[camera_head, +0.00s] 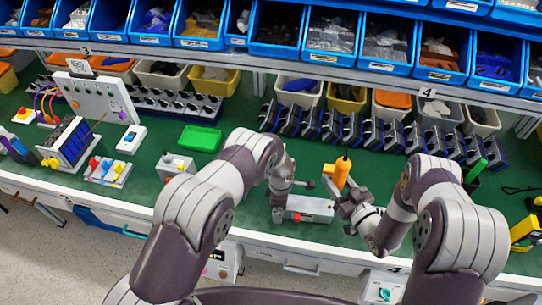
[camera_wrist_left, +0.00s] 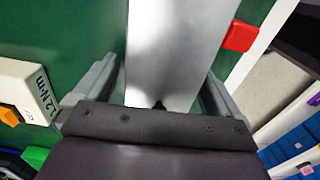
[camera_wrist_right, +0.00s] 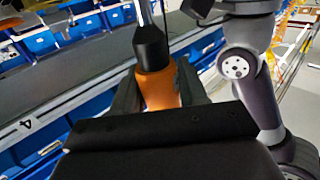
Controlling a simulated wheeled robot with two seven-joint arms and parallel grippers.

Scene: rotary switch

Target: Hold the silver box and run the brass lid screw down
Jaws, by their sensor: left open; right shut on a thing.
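The silver box (camera_head: 312,207) lies near the front edge of the green bench, with a small red part on its front side. My left gripper (camera_head: 281,203) is at the box's left end. In the left wrist view the box (camera_wrist_left: 168,45) runs between the open fingers, with a gap beside it on each side. My right gripper (camera_head: 350,197) is shut on the orange handle of a driver (camera_head: 341,173), right of and above the box. In the right wrist view the driver (camera_wrist_right: 158,88) has a black collar and a thin shaft. I cannot make out the brass lid screw.
A row of dark devices (camera_head: 365,132) stands behind the box. A green tray (camera_head: 200,138) and a pale labelled box (camera_head: 178,165) sit to the left. Blue bins (camera_head: 332,33) fill the shelf above. A yellow item (camera_head: 524,232) stands at the right edge.

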